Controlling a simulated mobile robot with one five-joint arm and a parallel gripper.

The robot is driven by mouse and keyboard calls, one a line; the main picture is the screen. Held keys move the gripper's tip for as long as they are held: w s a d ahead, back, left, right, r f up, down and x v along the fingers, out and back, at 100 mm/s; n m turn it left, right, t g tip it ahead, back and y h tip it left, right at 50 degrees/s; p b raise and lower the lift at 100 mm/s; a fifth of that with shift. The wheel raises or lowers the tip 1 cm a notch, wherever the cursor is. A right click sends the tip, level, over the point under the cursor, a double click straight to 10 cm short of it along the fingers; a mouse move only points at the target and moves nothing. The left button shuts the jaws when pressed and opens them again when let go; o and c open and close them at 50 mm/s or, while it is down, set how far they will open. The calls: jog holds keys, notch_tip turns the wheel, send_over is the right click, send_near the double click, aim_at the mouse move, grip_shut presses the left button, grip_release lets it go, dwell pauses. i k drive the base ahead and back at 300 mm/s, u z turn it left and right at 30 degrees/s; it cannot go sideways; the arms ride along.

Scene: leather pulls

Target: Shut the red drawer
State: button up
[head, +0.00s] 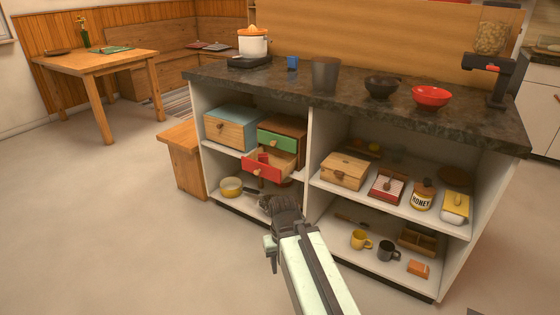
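The red drawer (261,171) is the lower drawer of a small wooden chest on the upper shelf, left half of the counter unit. It is pulled out, its open top showing and its red front jutting toward me. A small red item (263,158) shows at its opening. The green drawer (283,142) above it looks shut. My gripper (272,201) is low in front of the unit, just below the red drawer in the picture, and seems apart from it. Its fingertips are dark and too small to tell open from shut.
A blue-topped wooden box (231,127) stands left of the chest. A white upright divider (309,160) is to the right. A wooden stool (182,160) stands at the unit's left end. The floor at left is clear.

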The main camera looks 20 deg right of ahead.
aim_at(282, 163)
jog(key=z, duration=0.15)
jog(key=i, duration=1)
jog(key=u, duration=2.5)
jog(key=k, duration=0.15)
jog(key=z, duration=0.3)
